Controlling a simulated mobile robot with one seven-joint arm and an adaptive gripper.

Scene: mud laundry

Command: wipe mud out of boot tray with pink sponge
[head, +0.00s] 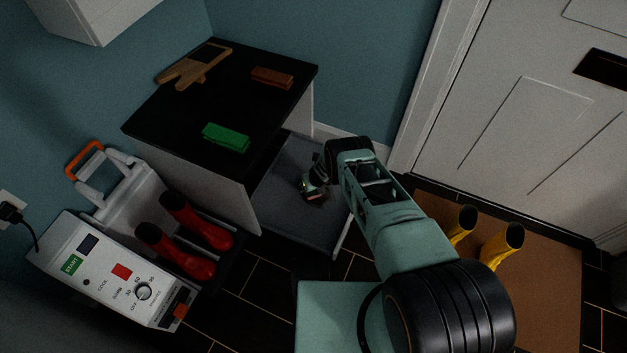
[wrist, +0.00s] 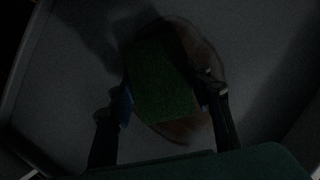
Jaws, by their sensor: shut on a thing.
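The boot tray (head: 280,212) is a grey, shallow tray on the floor beside the dark-topped cabinet. My gripper (head: 312,188) reaches down into it. In the wrist view my gripper (wrist: 166,98) is shut on a sponge (wrist: 162,85), a block whose visible face is green; no pink shows. A brown, roundish mud patch (wrist: 185,132) lies on the tray floor (wrist: 262,60) around and under the sponge. Whether the sponge touches the mud is hard to tell in the dark picture. In the head view my arm hides part of the tray's right side.
Red boots (head: 205,225) stand at left by a white machine (head: 125,270). Yellow boots (head: 500,245) stand on a brown mat (head: 545,290) at right.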

